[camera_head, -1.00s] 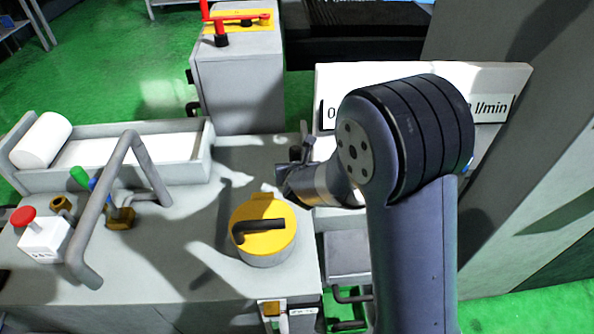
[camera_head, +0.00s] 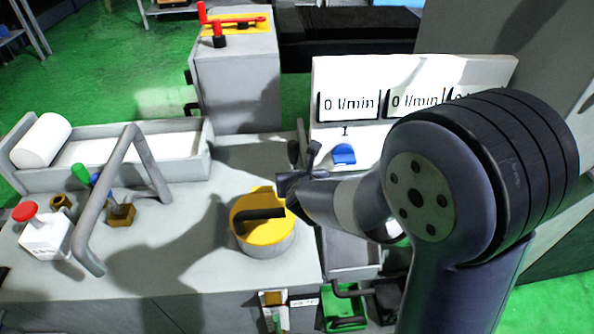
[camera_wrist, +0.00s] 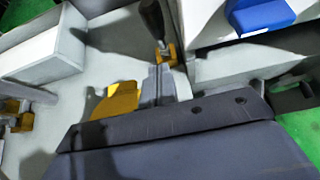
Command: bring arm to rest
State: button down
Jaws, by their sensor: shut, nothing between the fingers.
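My gripper (camera_head: 305,160) is at the end of my arm, above the right part of the grey machine top (camera_head: 180,250), just right of the yellow lid. It is shut with nothing held. In the wrist view the shut fingers (camera_wrist: 160,88) show in the middle, partly hidden by my own dark link in the foreground. The yellow lid with a black handle (camera_head: 262,215) lies on a round pot; it is also partly seen in the wrist view (camera_wrist: 113,100). My arm rises from the lower right and bends left toward the panel.
A white panel with "0 l/min" readouts (camera_head: 348,104) and a blue knob (camera_head: 344,154) stands behind my gripper. A grey bent pipe (camera_head: 92,205), a red button box (camera_head: 44,238) and a tray with a white roll (camera_head: 42,141) are left. A grey cabinet (camera_head: 238,85) stands behind.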

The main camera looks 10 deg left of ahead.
jog(key=shift+v, duration=1.85)
jog(key=shift+f, duration=0.15)
